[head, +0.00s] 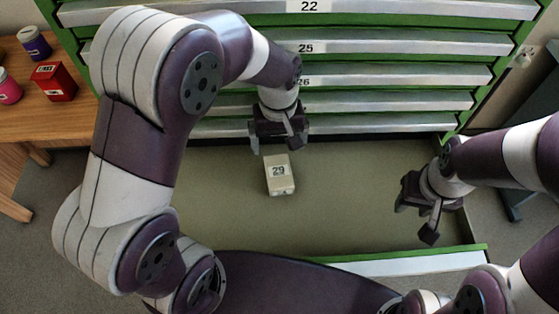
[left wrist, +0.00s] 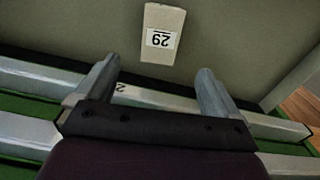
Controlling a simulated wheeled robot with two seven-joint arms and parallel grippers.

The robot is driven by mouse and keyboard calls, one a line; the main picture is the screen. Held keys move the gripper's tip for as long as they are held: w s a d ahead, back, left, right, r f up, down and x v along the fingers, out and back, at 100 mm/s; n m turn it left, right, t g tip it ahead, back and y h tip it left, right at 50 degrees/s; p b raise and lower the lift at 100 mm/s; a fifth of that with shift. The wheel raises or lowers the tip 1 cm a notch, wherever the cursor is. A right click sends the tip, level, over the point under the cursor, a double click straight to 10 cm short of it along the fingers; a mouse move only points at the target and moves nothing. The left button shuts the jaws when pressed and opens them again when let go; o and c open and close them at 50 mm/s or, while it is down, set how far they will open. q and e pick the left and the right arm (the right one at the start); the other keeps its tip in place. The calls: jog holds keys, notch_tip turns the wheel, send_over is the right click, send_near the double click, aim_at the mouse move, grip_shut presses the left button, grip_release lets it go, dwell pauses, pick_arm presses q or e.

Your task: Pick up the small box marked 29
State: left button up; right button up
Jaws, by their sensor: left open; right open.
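The small cream box marked 29 (head: 280,184) lies in the open drawer (head: 355,195), left of its middle, with its label facing up. My left gripper (head: 279,146) is open and empty, just behind the box on the cabinet side. In the left wrist view the box (left wrist: 161,48) shows beyond and between the two open fingers (left wrist: 157,80), not touching them. My right gripper (head: 416,222) is open and empty over the right part of the drawer, well apart from the box.
The green cabinet has closed drawers marked 22 (head: 400,8), 25 (head: 400,45) and 26 behind the open one. A wooden table (head: 60,125) at the left holds a red box (head: 54,82), a purple jar (head: 34,43) and a pink jar (head: 8,88). The drawer floor around the box is clear.

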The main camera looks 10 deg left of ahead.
aim_at(279, 171)
pick_arm(q)
jog(key=f, duration=1.2)
jog(key=shift+s+d, duration=0.1)
jog(key=shift+s, duration=0.25)
jog(key=shift+w+f, duration=0.15)
jog(key=shift+f, duration=0.2)
jog(key=shift+r, duration=0.1)
jog(key=c, duration=1.1)
